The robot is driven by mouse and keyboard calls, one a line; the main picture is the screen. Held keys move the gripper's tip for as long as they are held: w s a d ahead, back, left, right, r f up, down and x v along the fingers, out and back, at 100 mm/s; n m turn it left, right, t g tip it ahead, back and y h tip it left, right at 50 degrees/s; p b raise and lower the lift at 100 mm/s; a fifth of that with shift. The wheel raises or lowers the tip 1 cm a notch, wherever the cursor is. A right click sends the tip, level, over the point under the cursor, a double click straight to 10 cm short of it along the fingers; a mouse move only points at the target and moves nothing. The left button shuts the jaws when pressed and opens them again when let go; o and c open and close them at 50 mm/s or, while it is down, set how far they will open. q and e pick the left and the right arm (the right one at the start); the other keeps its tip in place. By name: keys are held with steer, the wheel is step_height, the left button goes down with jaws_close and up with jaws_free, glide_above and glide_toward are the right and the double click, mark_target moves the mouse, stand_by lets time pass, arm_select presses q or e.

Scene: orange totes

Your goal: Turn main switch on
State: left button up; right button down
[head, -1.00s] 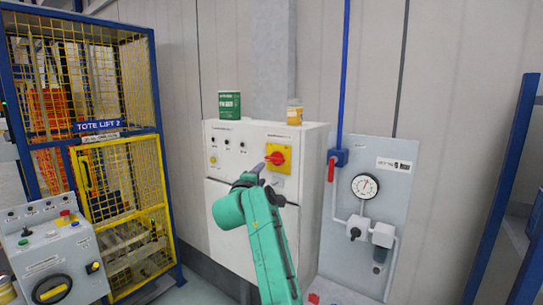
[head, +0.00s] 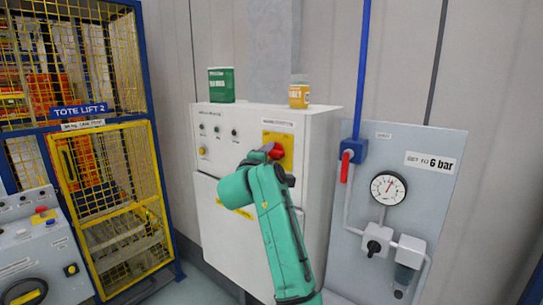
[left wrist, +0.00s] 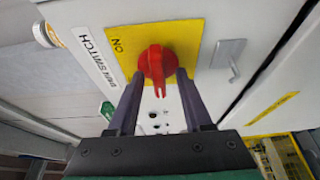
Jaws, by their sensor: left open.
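The main switch is a red rotary knob (head: 277,151) on a yellow plate (head: 283,140) on the front of a white cabinet (head: 245,119). In the left wrist view the knob (left wrist: 156,64) sits between the tips of my left gripper (left wrist: 160,74), which is open, one finger on each side. I cannot tell whether either finger touches it. The "ON" mark is on the plate to the left of the knob there, and the knob's narrow end points down, not at that mark. In the head view my green arm hides most of the left gripper. My right gripper is not in view.
A grey panel with a pressure gauge (head: 388,188) and a red-handled valve (head: 346,164) is close on the right. A latch handle (left wrist: 228,56) is near the plate. A yellow cage (head: 108,190) stands left.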

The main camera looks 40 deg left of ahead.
arm_select(q)
steer(key=shift+s+d+r, duration=0.1)
steer(key=shift+s+r, duration=0.05)
steer(key=shift+s, duration=0.05)
steer(key=shift+c, duration=0.6)
steer(key=shift+s, duration=0.15)
jaws_close()
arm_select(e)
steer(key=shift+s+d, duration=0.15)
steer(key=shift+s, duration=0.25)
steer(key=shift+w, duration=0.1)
